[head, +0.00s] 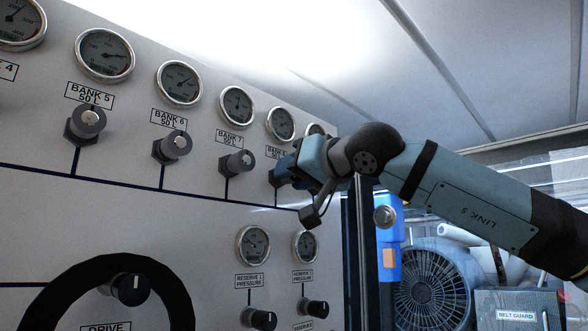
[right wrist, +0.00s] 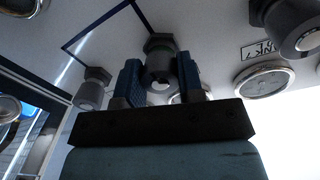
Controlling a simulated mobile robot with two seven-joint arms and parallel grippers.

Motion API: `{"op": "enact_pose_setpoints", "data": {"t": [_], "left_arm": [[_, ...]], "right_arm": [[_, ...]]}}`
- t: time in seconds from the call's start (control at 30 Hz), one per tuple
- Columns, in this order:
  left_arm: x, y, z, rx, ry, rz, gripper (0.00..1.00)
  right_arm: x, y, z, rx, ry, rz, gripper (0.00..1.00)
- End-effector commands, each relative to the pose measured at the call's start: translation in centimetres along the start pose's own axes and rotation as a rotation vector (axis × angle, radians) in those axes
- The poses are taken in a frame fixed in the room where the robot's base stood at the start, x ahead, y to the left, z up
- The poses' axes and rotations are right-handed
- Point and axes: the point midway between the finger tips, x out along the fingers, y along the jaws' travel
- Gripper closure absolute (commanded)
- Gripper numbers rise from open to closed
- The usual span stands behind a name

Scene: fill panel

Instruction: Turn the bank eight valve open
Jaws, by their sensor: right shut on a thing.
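The bank eight valve (head: 274,178) is a dark knob on the grey panel, under a partly covered label (head: 275,152) and a round gauge (head: 281,123). My right gripper (head: 287,170) reaches it from the right and hides most of it. In the right wrist view, the blue ribbed fingers of my right gripper (right wrist: 160,82) stand on either side of the valve knob (right wrist: 160,62), shut on it. The valve's turn position cannot be read. My left gripper is not in view.
The bank 7 valve (head: 237,163), bank 6 valve (head: 172,147) and bank 5 valve (head: 86,124) lie left along the row. Reserve knobs (head: 315,307) sit below. A large black ring (head: 60,283) is at lower left. A fan (head: 432,287) stands right of the panel.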

Motion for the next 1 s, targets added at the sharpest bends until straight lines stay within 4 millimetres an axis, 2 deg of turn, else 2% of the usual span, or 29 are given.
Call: {"op": "enact_pose_setpoints", "data": {"t": [1.0], "left_arm": [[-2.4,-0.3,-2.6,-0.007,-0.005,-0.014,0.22]], "right_arm": [[0.0,0.0,0.0,-0.932,0.044,-0.012,0.89]]}}
